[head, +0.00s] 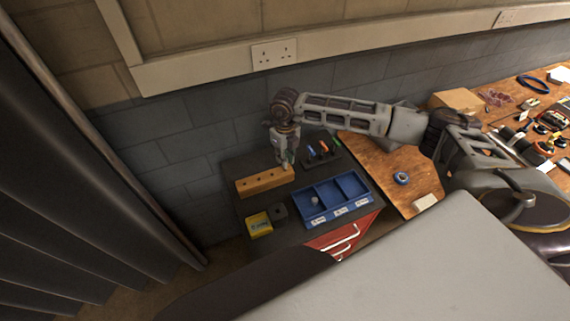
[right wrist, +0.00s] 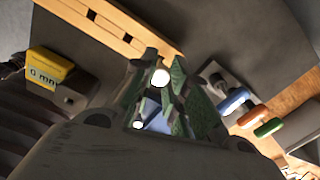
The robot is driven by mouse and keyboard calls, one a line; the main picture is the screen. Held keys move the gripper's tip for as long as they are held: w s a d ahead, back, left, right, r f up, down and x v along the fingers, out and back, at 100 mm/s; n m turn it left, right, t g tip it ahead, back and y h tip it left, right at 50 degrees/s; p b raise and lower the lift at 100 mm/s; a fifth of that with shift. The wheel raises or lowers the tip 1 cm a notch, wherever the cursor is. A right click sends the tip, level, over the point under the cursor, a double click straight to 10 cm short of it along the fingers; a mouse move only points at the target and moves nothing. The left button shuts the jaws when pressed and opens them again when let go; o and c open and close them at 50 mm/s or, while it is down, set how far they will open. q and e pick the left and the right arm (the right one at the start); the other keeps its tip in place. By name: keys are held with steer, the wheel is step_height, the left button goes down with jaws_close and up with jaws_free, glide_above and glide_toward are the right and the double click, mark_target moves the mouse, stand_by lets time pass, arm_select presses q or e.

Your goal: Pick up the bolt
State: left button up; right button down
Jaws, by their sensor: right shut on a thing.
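My right gripper (head: 287,165) points down at the right end of the wooden block with holes (head: 262,182). Its green-padded fingers (right wrist: 160,88) are shut on a small pale round-ended piece, the bolt (right wrist: 160,77), which shows between the fingertips in the right wrist view. The bolt's shank is hidden, and whether it touches the block cannot be told. The block also shows in the right wrist view (right wrist: 118,32), with dark holes along it. My left gripper is not in view.
A blue compartment tray (head: 347,206) holds a small grey round piece (head: 315,201). A yellow box (head: 259,224) and a dark block (head: 279,212) stand front left. A rack of coloured-handled tools (head: 322,152) is close right of the gripper. A wall stands behind.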

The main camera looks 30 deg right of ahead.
steer(key=shift+r+b, duration=0.4)
steer(key=shift+r, duration=2.45)
steer(key=shift+s+f, duration=0.1)
steer(key=shift+f, duration=0.05)
